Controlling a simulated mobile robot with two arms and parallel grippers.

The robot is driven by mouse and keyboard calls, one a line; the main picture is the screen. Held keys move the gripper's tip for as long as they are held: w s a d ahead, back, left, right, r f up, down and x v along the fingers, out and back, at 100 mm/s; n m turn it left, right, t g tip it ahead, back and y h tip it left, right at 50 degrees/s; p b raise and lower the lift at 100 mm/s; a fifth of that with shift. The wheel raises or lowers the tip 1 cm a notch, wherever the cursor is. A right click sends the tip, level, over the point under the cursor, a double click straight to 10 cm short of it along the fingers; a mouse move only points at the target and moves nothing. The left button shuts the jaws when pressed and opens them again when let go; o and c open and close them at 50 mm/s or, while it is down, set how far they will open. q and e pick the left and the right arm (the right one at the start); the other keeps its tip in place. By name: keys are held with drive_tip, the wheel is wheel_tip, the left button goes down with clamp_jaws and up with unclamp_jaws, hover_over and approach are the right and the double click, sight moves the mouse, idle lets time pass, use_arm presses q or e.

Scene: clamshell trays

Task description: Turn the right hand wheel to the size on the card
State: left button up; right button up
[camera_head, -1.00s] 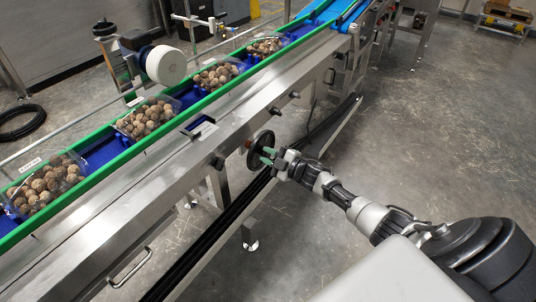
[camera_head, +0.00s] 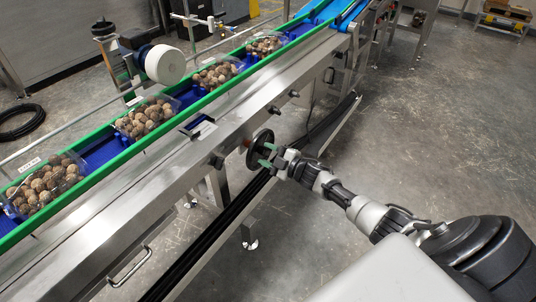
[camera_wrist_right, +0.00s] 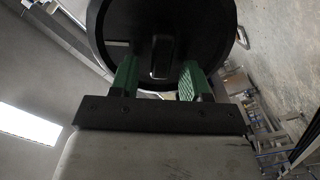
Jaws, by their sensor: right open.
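The black hand wheel (camera_head: 260,149) is on the near side of the conveyor frame. It also fills the upper part of the right wrist view (camera_wrist_right: 202,22), with a dark block-like part of it near its lower rim. My right gripper (camera_head: 267,156) is open at the wheel, its green fingers pointing at it. In the right wrist view the two green fingers (camera_wrist_right: 157,82) stand on either side of the dark block with gaps. I cannot tell whether they touch the wheel. A small white card (camera_head: 201,130) lies on the conveyor's side; its writing is too small to read. My left gripper is out of view.
Clear clamshell trays of brown round items (camera_head: 146,118) stand in a row on the blue belt between green guide rails (camera_head: 118,161). A white roll (camera_head: 165,64) hangs over the far side. Dark knobs (camera_head: 274,111) jut from the frame.

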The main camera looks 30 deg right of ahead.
drive_tip(key=shift+s+d, duration=0.15)
drive_tip(key=shift+s, duration=0.2)
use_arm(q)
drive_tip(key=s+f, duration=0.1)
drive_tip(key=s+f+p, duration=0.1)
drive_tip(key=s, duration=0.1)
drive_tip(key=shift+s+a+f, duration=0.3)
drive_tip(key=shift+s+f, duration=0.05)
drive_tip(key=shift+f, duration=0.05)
use_arm(e)
drive_tip(key=v, duration=1)
